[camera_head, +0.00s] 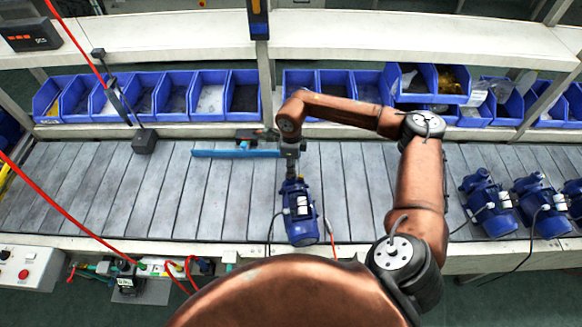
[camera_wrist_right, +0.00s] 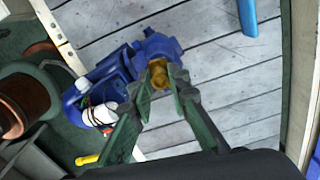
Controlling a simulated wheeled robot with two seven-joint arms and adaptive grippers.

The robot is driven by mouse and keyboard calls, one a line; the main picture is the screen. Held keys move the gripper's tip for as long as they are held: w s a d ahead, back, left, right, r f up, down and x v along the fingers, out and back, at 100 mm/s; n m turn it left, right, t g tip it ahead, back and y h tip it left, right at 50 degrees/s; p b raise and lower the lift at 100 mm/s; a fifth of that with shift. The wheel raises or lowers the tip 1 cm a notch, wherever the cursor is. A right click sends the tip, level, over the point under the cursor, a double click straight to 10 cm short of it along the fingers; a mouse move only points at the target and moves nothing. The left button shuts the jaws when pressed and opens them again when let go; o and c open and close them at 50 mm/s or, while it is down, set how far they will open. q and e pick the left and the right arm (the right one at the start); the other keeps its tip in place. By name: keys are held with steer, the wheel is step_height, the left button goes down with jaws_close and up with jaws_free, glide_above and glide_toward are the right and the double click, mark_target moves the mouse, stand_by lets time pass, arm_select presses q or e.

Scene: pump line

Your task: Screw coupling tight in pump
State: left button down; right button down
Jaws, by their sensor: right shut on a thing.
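A blue pump (camera_head: 300,222) stands on the slatted conveyor in the middle of the head view; it also shows in the right wrist view (camera_wrist_right: 100,80). A brass-coloured coupling (camera_wrist_right: 158,80) sits at the pump's opening, and the head view does not show it clearly. My right gripper (camera_head: 291,174) reaches down to the top end of the pump. In the right wrist view its two fingers (camera_wrist_right: 161,76) are shut on the coupling from both sides. How deep the coupling sits in the pump is hidden. My left gripper is not in view.
Several more blue pumps (camera_head: 541,205) stand on the conveyor at the right. A blue bar (camera_head: 236,153) lies behind the gripper. Blue bins (camera_head: 210,95) line the back shelf. Red hoses hang at the left, beside a control box (camera_head: 28,267). The conveyor's left part is mostly clear.

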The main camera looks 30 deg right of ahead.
steer(key=shift+s+f, duration=0.1)
steer(key=m, duration=0.3)
stand_by(0.3)
steer(key=c, duration=1.9)
jaws_free()
steer(key=shift+n+b, duration=0.4)
steer(key=shift+n, duration=0.8)
steer(key=shift+n+b, duration=0.3)
